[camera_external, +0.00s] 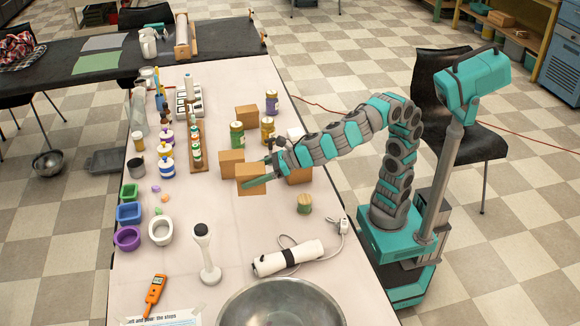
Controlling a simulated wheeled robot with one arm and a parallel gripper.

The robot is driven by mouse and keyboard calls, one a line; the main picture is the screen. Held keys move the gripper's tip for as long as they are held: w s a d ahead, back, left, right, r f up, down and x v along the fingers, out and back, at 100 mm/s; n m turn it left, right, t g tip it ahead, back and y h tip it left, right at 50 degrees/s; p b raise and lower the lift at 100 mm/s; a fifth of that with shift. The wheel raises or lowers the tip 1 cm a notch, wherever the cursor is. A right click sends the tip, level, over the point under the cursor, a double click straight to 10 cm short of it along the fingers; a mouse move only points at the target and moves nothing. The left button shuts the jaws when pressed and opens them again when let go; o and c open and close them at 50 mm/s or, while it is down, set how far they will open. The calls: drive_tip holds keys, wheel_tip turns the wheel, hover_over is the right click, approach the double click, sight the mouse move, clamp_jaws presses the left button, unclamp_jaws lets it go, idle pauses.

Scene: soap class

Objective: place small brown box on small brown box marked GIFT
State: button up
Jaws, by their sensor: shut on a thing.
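Several small brown boxes are grouped around my gripper (255,178) on the white tabletop. My gripper is shut on the small brown box (252,187) at the front of the group, with a teal finger across its upper part. I cannot tell whether this box touches the table. Another brown box (230,160) is just behind it to the left. A third brown box (299,175) is to the right, partly hidden by my arm. Another brown box (247,112) stands farther back. No GIFT marking can be read on any box.
A green-labelled jar (237,136) and a brown jar (267,130) stand behind the boxes. A wooden rack of bottles (197,150) is to the left. A twine spool (304,204), white hand blender (289,258) and steel bowl (281,303) are nearer the front.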

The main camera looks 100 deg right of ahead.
drive_tip(key=s+d+r+n+y, duration=0.1)
drive_tip(key=s+r, duration=0.3)
drive_tip(key=s, duration=0.5)
drive_tip(key=s+r, duration=0.4)
drive_tip(key=s, duration=0.6)
drive_tip(key=s+d+f, duration=0.3)
drive_tip(key=s+d, duration=0.8)
drive_tip(key=s, duration=0.4)
drive_tip(key=shift+y, duration=0.3)
drive_tip(key=w, duration=0.5)
drive_tip(key=w+f+b, duration=0.1)
drive_tip(key=w, duration=0.4)
drive_tip(key=w+b, duration=0.1)
drive_tip(key=w, duration=0.5)
drive_tip(key=shift+f, duration=0.25)
drive_tip(key=shift+f+b, duration=0.65)
drive_tip(key=shift+f, duration=1.1)
drive_tip(key=shift+f, duration=0.25)
drive_tip(key=o, duration=1.4)
